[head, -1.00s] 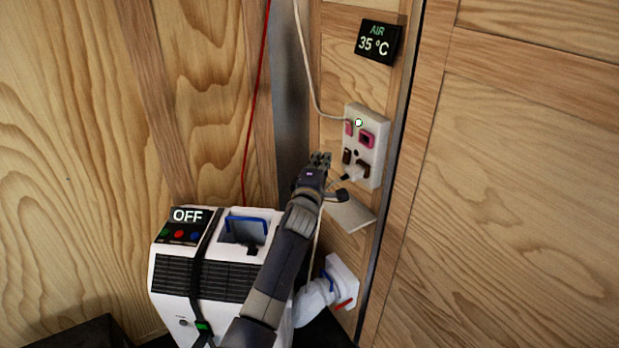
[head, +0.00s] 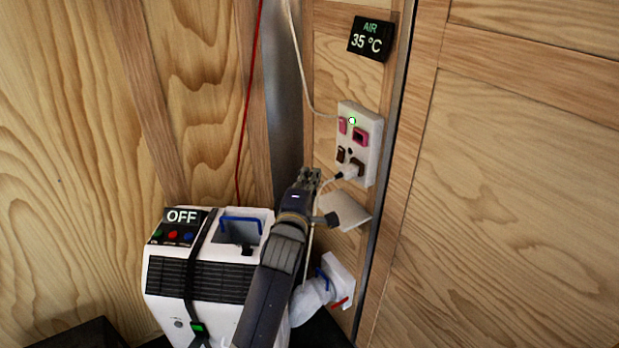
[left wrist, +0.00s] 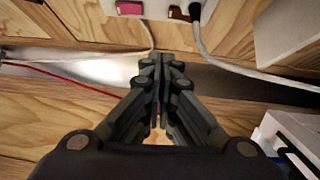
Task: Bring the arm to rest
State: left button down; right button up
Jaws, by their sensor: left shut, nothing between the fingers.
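My left gripper (head: 308,178) is in the middle of the head view, just left of and below the wall socket panel (head: 370,125). Its fingers are closed together and empty, and they also show in the left wrist view (left wrist: 162,75). It stands apart from the panel, whose lower edge shows at the top of the left wrist view. My left arm reaches up from the bottom, in front of the white unit (head: 215,285). My right gripper does not show.
The white unit has an OFF display (head: 183,216) and a blue handle. A plug (head: 350,172) with a cable sits in the panel. An open flap (head: 345,211) and a white hose (head: 312,297) are close right of the arm. A temperature display (head: 370,39) reads 35 °C.

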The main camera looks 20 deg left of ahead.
pick_arm(q)
notch_tip(320, 180, down, 19)
jog(key=s+d+m+g+h, duration=0.2)
jog(key=s+d+m+g, duration=0.1)
jog(key=m, duration=0.2)
jog(key=s+f+m+g, duration=0.2)
jog(key=s+f, duration=0.2)
jog(key=f, duration=0.4)
jog(key=s+d+f+m+g, duration=0.1)
jog(key=s+f+m, duration=0.1)
jog(key=s+f, duration=0.35)
jog(key=s+f+m+g, duration=0.2)
jog(key=s+f+m, duration=0.1)
jog(key=f, duration=0.7)
jog(key=s+a+f+m+g, duration=0.1)
jog(key=s+f+m+g, duration=0.15)
jog(key=s+f, duration=0.65)
jog(key=s+f+m+g, duration=0.25)
jog(key=s+f, duration=0.35)
jog(key=s, duration=0.5)
jog(key=s+a+f+m+g, duration=0.2)
jog(key=s+f, duration=0.2)
jog(key=s, duration=0.8)
jog(key=s+a+f+m+g, duration=0.2)
jog(key=s+f+m, duration=0.1)
jog(key=s, duration=0.9)
jog(key=shift+s+f, duration=0.2)
jog(key=shift+f, duration=0.25)
